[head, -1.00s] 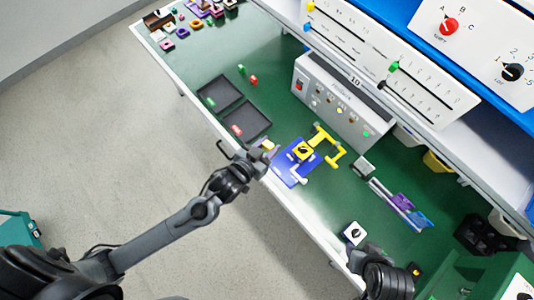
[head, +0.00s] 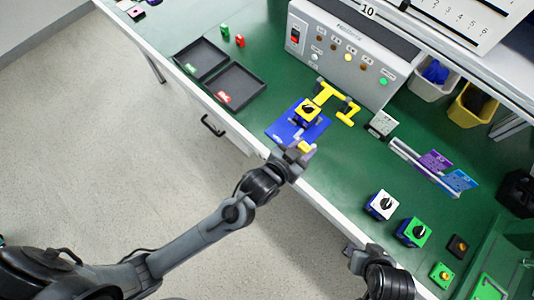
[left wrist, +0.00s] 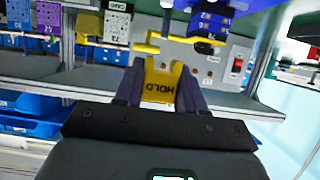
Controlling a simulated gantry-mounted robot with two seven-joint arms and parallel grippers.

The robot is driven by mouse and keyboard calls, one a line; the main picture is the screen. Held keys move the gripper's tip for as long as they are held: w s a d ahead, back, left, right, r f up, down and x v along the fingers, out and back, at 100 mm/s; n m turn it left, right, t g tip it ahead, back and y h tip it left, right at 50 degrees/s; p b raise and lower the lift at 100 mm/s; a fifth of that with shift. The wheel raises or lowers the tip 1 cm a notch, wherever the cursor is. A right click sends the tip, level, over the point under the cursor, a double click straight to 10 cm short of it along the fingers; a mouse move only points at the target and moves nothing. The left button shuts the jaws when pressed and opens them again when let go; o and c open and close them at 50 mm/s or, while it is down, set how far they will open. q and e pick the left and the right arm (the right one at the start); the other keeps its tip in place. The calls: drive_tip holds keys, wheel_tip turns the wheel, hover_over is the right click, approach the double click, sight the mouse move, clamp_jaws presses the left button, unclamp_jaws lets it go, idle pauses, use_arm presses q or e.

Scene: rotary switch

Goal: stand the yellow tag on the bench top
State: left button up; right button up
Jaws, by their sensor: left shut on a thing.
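The yellow tag (left wrist: 161,86), marked HOLD, is held between the fingers of my left gripper (left wrist: 160,92) in the left wrist view. In the head view a small part of the yellow tag (head: 304,146) shows at the fingertips of my left gripper (head: 298,152). The gripper is over the bench's front edge, just in front of the blue plate. The green bench top (head: 330,175) lies beyond and to the right. My right gripper (head: 362,258) is at the front edge, lower right, and its fingers are too unclear to judge.
A blue plate (head: 284,128) carries a yellow-faced switch (head: 307,111) beside a yellow bracket (head: 347,113). Black trays (head: 238,88) lie left; a grey panel box (head: 342,52) stands behind. A rack (head: 425,165) holds purple and blue tags. White (head: 382,205) and green (head: 415,232) switches stand right.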

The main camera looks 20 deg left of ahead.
use_arm(q)
drive_tip(key=shift+a+f, duration=0.1)
drive_tip(key=shift+f, duration=0.35)
drive_tip(key=b, duration=0.2)
hover_over(266, 152)
wheel_tip(266, 152, down, 7)
drive_tip(key=shift+r, duration=0.1)
drive_tip(key=shift+f+b, duration=0.65)
drive_tip(key=shift+f, duration=1.4)
drive_tip(key=shift+f, duration=0.15)
drive_tip(key=o, duration=1)
